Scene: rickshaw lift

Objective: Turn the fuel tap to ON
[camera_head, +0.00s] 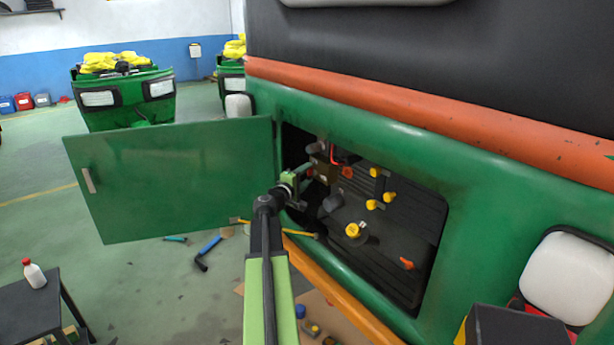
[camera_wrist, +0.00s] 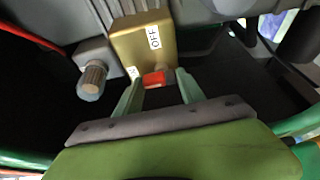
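The fuel tap is a brass block (camera_wrist: 143,45) in the wrist view, with a white OFF label (camera_wrist: 153,37) on its face and a second, partly hidden label (camera_wrist: 132,72) at its lower left. A red lever end (camera_wrist: 153,79) shows at the block's lower edge. My gripper (camera_wrist: 160,76) has its two pale green fingers on either side of the red lever. A gap shows between the lever and the right finger; contact on the left is unclear. In the head view my gripper (camera_head: 307,170) reaches into the open compartment, where the brass block (camera_head: 322,172) is partly hidden.
The green door (camera_head: 170,180) stands open at the left of the compartment. Inside are yellow caps (camera_head: 352,230), an orange lever (camera_head: 406,263) and a red hose (camera_head: 335,154). A grey ribbed knob (camera_wrist: 92,80) sits left of the tap. A table (camera_head: 32,305) holds a bottle.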

